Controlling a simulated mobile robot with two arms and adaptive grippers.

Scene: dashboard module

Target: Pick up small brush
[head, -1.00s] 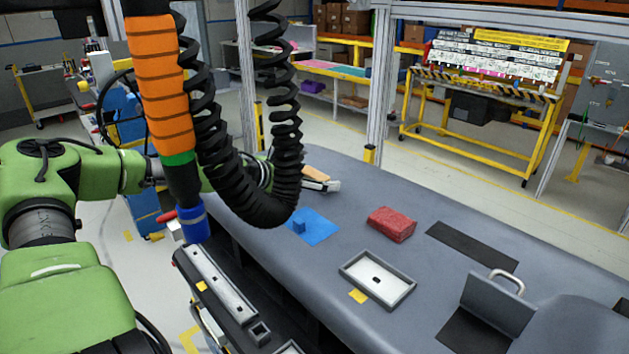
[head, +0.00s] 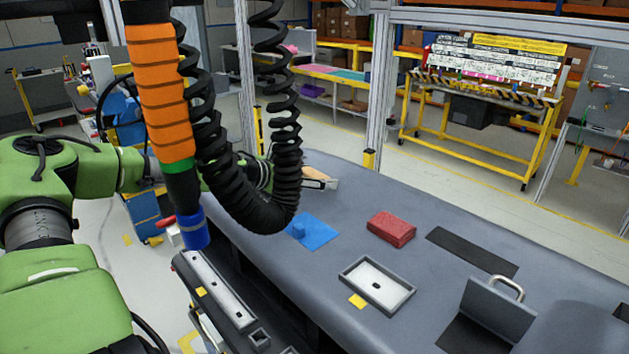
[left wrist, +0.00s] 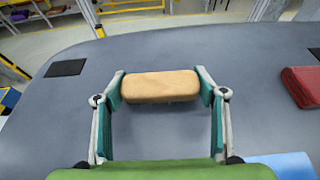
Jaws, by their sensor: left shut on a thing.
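The small brush shows as a tan, rounded block (left wrist: 160,86) in the left wrist view. My left gripper (left wrist: 161,90) is shut on it, with one finger pressed against each short end. No bristles show, and I cannot tell whether the brush is clear of the table. In the head view, the brush (head: 319,173) is a small tan patch behind my left gripper (head: 326,184) at the far left end of the table. The hanging black coil hides part of my left arm there. My right gripper is not in view.
The grey table (head: 350,220) holds a blue mat with a small blue block (head: 298,230), a red folded item (head: 391,229), a grey tray (head: 377,286) and a handled grey part (head: 498,307). A black coiled hose (head: 265,215) hangs in front of the arm.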

